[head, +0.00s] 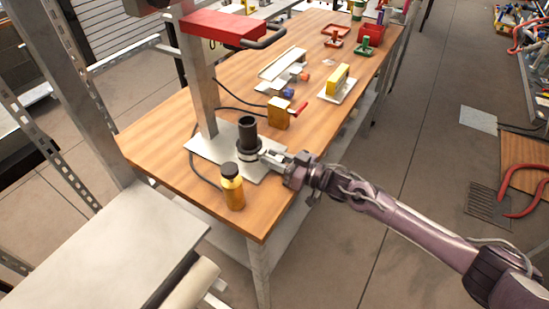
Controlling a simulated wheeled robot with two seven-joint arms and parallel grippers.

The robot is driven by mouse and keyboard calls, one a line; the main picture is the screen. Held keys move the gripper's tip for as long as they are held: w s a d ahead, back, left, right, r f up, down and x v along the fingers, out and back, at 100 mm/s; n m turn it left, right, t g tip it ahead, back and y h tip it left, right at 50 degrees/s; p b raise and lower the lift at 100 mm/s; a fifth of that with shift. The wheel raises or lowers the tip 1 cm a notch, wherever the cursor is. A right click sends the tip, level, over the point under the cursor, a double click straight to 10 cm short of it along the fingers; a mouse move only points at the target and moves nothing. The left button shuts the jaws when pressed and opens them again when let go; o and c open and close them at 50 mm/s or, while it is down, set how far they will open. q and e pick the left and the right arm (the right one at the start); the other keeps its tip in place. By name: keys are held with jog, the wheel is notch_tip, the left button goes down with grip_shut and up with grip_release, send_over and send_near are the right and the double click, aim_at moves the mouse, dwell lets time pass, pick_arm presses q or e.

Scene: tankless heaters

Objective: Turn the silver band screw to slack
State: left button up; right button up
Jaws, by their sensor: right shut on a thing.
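A black upright cylinder (247,130) stands on a light metal plate at the near end of the wooden bench. A silver band (247,154) goes around its lower part. My right gripper (266,155) reaches in from the right, level with the band, and its fingertips are at the band's right side. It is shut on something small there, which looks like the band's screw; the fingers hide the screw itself. Whether the band is tight or slack cannot be made out. My left gripper is not in view.
An amber bottle with a dark cap (232,186) stands close in front of the cylinder. A grey post with a red head (220,28) rises just behind it.

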aim_at(283, 162)
jog(key=shift+f+n+b, duration=0.1)
jog(key=shift+n+b, duration=0.35)
jog(key=shift+n, duration=0.95)
jog(key=o, duration=1)
jog(key=shift+a, duration=0.1)
jog(key=b+v, duration=0.1)
jog(key=v, duration=0.7)
